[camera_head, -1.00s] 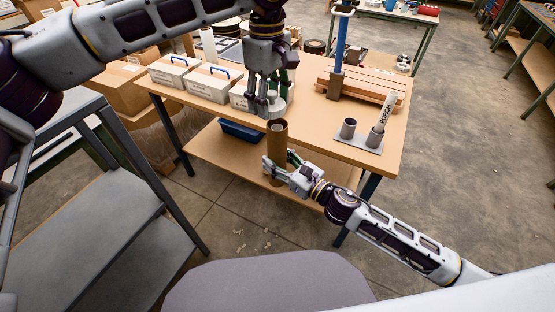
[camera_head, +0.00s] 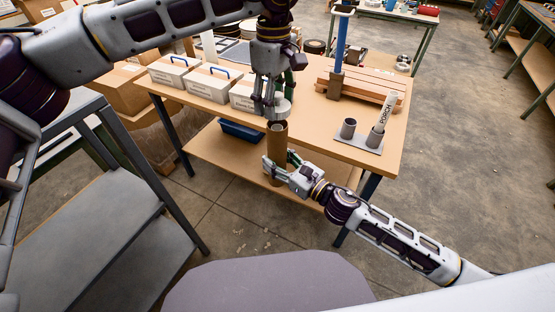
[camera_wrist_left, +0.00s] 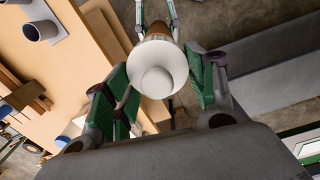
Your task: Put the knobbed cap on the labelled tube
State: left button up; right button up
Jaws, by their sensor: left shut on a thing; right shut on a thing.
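My left gripper (camera_head: 273,103) points down above the tube and is shut on the white knobbed cap (camera_head: 283,108). The cap is just over the tube's mouth; part of the dark opening shows below it. In the left wrist view the cap (camera_wrist_left: 158,72) sits between the green finger pads, knob toward the camera, and covers most of the tube.
A grey holder (camera_head: 345,140) at the table's right carries a tube marked PORCH (camera_head: 388,112) and an empty-looking cup (camera_head: 348,128). White boxes (camera_head: 210,85) stand at the left.

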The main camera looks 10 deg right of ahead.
aim_at(275, 127)
pick_arm(q)
jog(key=shift+f, duration=1.25)
jog(key=shift+f, duration=0.9)
jog(key=shift+f, duration=0.6)
dwell(1.0)
jog(key=o, duration=0.8)
jog(key=shift+r, duration=5.95)
jog(key=shift+d, duration=0.1)
